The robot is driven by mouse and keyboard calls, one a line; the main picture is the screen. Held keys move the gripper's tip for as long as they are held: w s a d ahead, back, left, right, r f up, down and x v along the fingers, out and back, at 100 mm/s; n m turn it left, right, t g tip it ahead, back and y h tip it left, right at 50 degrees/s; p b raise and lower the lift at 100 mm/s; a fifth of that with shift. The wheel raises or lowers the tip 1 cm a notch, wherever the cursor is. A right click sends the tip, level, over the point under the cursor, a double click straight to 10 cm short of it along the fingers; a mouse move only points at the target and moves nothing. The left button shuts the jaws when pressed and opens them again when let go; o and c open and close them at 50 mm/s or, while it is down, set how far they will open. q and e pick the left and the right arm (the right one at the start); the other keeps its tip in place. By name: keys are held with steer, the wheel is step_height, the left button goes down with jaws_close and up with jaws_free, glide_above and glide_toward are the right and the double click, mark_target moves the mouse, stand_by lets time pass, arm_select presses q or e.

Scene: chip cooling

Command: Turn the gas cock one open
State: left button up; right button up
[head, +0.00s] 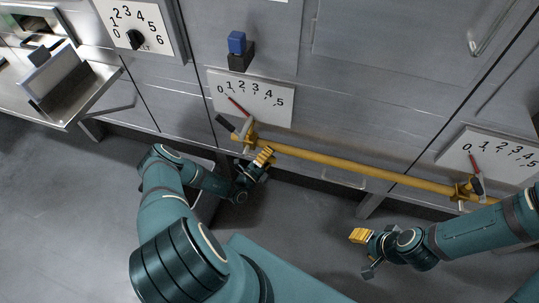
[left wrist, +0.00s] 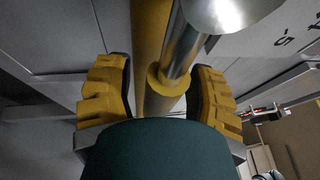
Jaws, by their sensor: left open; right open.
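A yellow gas pipe (head: 350,167) runs along the front of the steel cabinets. A gas cock with a dark-tipped lever (head: 227,124) sits at its left end, below a dial plate. A second gas cock (head: 466,189) sits at the right end. I see no label saying which is one. My left gripper (head: 262,157) is open beside the left cock. In the left wrist view, its spread yellow fingers (left wrist: 160,95) flank a yellow pipe (left wrist: 150,45) and a metal stem (left wrist: 180,55), with no grip visible. My right gripper (head: 362,238) is open and empty above the floor, below the pipe.
The left dial plate (head: 270,104) reads 0 to 5, with its red pointer near 0. A right dial plate (head: 505,162) is similar. A blue-topped switch (head: 237,43) and a knob plate (head: 155,17) are above. A metal tray (head: 75,88) juts out at left. Floor is clear between the grippers.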

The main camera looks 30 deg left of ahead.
arm_select(q)
jaws_close()
